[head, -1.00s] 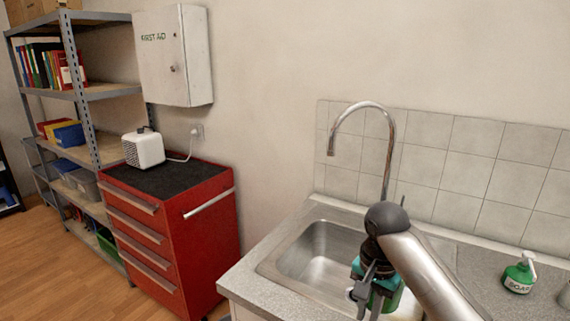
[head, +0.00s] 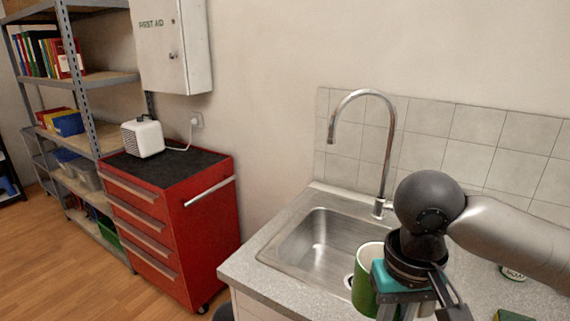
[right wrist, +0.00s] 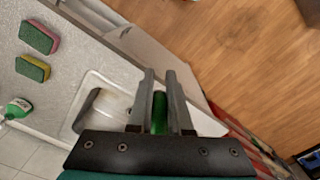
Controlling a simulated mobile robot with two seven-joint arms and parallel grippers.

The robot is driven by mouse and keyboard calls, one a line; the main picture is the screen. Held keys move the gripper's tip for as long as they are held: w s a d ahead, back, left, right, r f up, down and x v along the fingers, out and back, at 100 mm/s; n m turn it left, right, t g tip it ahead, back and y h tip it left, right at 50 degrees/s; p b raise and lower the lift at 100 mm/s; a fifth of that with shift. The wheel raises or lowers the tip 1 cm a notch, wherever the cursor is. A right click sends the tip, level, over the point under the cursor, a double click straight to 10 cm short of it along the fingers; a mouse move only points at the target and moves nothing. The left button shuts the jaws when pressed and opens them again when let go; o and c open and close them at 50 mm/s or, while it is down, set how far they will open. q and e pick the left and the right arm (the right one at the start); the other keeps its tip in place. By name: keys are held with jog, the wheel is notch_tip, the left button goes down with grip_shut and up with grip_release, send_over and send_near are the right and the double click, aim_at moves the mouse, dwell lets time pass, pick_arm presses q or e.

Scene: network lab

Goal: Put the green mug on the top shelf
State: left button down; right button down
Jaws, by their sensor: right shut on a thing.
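The green mug (head: 362,292), with a pale inside, is at the front edge of the sink in the head view, held up above it. My right gripper (right wrist: 160,82) is shut on it; a green strip of the mug (right wrist: 159,112) shows between the fingers in the right wrist view. In the head view the gripper (head: 405,300) hides the mug's right side. The grey metal shelf rack (head: 85,95) stands at the far left; its top shelf (head: 98,5) is cut by the picture's upper edge. My left gripper is not in view.
A red tool cabinet (head: 165,235) with a white heater (head: 142,138) stands between rack and counter. A first aid box (head: 165,45) hangs above. The tap (head: 388,150) arches behind the sink (head: 310,240). Sponges (right wrist: 38,37) and a soap bottle (right wrist: 17,108) are on the counter.

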jog(key=shift+d, duration=0.15)
notch_tip(320, 180, down, 14)
jog(key=b, duration=1.3)
jog(key=shift+b, duration=0.4)
jog(key=shift+r, duration=0.15)
jog(key=shift+d, duration=0.1)
